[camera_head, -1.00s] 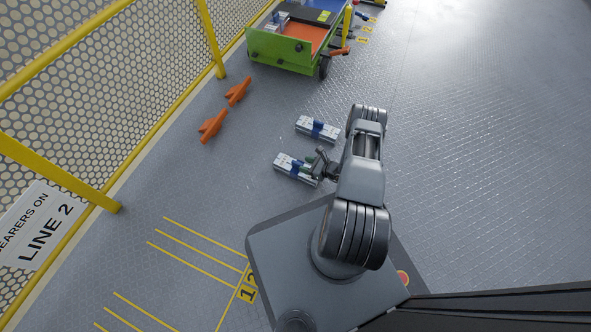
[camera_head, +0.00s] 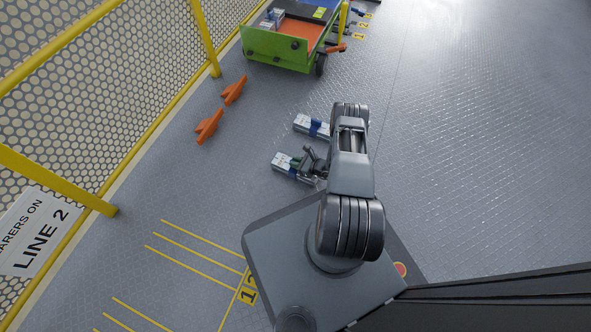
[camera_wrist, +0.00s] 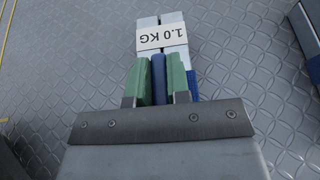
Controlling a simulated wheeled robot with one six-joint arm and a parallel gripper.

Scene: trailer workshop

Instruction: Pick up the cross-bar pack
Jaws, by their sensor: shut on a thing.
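A cross-bar pack (camera_head: 285,163), pale bars with a blue band, lies by my gripper on the floor side of the arm. In the wrist view the pack (camera_wrist: 174,24) carries a white "1.0 KG" label and has an upright blue grip (camera_wrist: 158,76) in its middle. My gripper (camera_wrist: 158,82) has its green-padded fingers on both sides of that grip, shut on it. In the head view my gripper (camera_head: 312,163) covers the pack's right part. I cannot tell whether the pack is off the floor.
A second, similar pack (camera_head: 308,125) lies just beyond, partly behind my arm; its edge shows in the wrist view (camera_wrist: 308,35). Two orange pieces (camera_head: 222,108) lie near the yellow mesh fence (camera_head: 120,90). A green cart (camera_head: 275,50) stands at the back. Floor to the right is clear.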

